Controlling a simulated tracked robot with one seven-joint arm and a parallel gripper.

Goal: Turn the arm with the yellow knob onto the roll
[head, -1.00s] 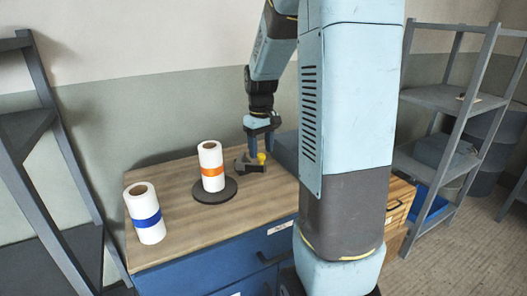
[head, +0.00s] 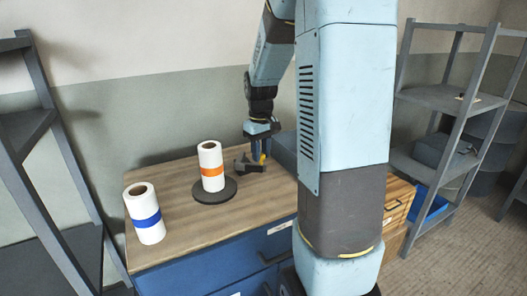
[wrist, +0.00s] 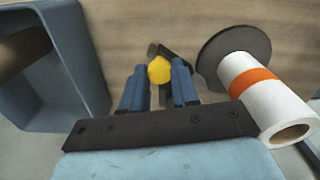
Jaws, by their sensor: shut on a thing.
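A white roll with an orange band (head: 211,167) stands upright on a dark round plate (head: 228,192) on the bench; it also shows in the wrist view (wrist: 262,95). Beside it is a small dark grey arm (head: 242,165), which lies apart from the roll. Its yellow knob (wrist: 159,70) sits between my fingertips in the wrist view. My gripper (head: 261,154) points down and is shut on the yellow knob; it also shows in the wrist view (wrist: 159,78). The fingers hide most of the knob in the head view.
A second white roll with a blue band (head: 146,214) stands at the front left of the wooden bench top (head: 190,240). A blue-grey bin (wrist: 75,50) is close on the other side of my gripper. Grey shelves (head: 455,100) stand to the right and left.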

